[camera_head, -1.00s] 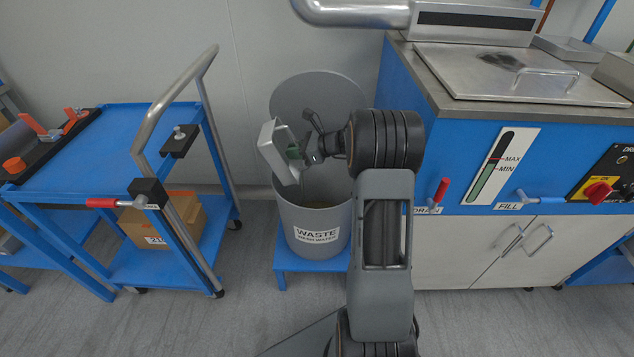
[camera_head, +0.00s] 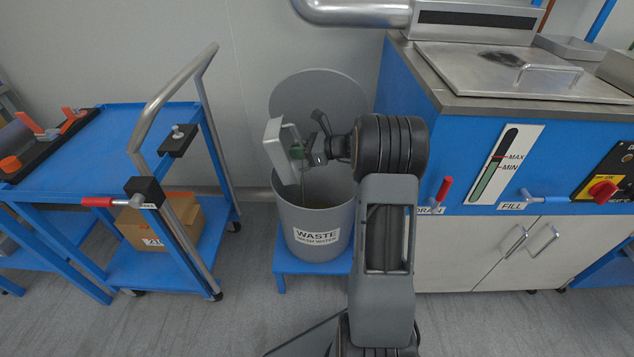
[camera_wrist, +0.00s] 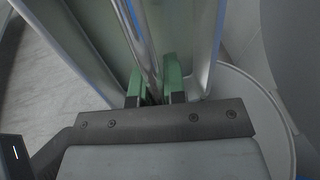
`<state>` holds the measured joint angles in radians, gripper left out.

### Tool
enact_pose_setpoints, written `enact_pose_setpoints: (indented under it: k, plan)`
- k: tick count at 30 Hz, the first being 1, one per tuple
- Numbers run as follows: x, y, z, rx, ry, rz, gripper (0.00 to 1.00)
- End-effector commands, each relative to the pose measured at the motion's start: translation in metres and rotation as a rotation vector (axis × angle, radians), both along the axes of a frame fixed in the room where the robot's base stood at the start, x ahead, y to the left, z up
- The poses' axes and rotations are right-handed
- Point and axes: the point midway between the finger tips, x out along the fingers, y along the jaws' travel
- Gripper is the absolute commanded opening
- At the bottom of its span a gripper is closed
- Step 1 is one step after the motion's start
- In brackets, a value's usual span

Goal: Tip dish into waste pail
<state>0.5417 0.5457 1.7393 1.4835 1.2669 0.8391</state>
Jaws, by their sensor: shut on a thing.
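A pale grey metal dish (camera_head: 278,150) is tilted steeply on its side above the waste pail. My gripper (camera_head: 299,151) is shut on the dish. In the wrist view, the green fingertips of my gripper (camera_wrist: 155,88) close on a shiny bar of the dish (camera_wrist: 144,45). The grey waste pail (camera_head: 312,222), labelled WASTE, stands on a low blue stand below, with its round lid raised behind. The pail's rim (camera_wrist: 262,92) shows at the right in the wrist view. I cannot see whether anything is left in the dish.
A blue trolley (camera_head: 118,140) with a curved metal handle and a cardboard box stands left of the pail. A blue machine (camera_head: 460,150) with a red drain lever and steel lid stands close at the right. Grey floor is free in front.

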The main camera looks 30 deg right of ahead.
Motion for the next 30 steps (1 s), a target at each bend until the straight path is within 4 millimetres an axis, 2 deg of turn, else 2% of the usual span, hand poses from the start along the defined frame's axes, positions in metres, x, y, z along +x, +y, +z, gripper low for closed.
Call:
enact_pose_setpoints:
  k: [30]
  plan:
    - [-0.007, -0.013, -0.008, 0.098, -0.056, -0.001, 0.00]
